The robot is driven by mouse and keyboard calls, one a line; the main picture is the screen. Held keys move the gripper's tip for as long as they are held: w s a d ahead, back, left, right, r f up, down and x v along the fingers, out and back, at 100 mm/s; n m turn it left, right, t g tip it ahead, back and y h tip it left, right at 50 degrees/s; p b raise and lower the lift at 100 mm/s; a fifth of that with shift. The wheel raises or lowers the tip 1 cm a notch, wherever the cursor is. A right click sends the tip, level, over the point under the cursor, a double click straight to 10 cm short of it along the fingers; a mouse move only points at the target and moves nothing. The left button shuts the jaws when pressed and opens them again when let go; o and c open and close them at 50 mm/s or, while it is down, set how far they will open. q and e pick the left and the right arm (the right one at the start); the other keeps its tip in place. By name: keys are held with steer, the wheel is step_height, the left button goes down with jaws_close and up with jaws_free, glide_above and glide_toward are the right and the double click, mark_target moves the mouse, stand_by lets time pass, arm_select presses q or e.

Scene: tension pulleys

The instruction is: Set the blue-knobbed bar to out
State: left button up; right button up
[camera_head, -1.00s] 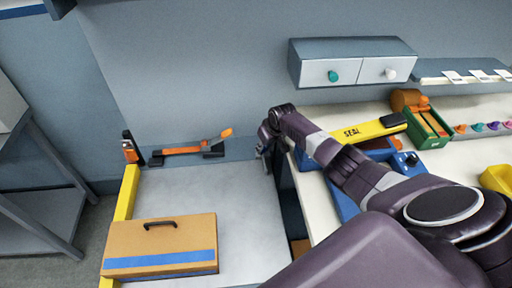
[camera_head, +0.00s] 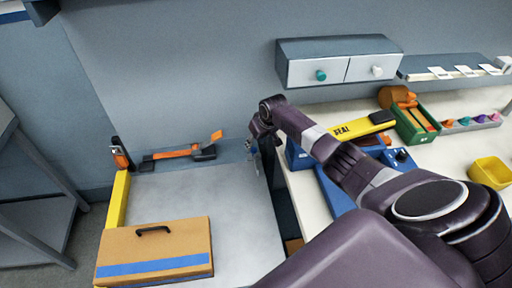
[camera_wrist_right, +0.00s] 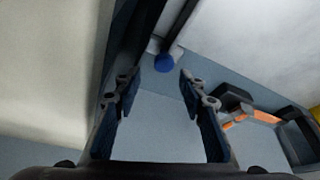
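A blue knob (camera_wrist_right: 163,62) shows in the right wrist view at the end of a dark bar (camera_wrist_right: 181,24). A pale collar is around it, in front of the blue-grey wall. My right gripper (camera_wrist_right: 157,84) is open, with its two fingers apart on either side below the knob; nothing is between the tips. In the head view my right gripper (camera_head: 253,150) is at the far right corner of the grey bench top (camera_head: 222,200), near the wall. The knob is not clear there; my arm covers that spot. My left gripper is not in view.
Left of my right gripper is an orange-handled lever (camera_head: 180,152) on dark brackets. A cardboard-brown case (camera_head: 155,248) lies at the bench's front. A white counter (camera_head: 300,190) on the right holds a yellow SEAL bar (camera_head: 360,126), a green box (camera_head: 414,126) and a yellow bin (camera_head: 489,172).

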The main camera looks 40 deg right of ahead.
step_height(320, 180, up, 7)
steer(key=shift+f, duration=0.2)
stand_by(0.6)
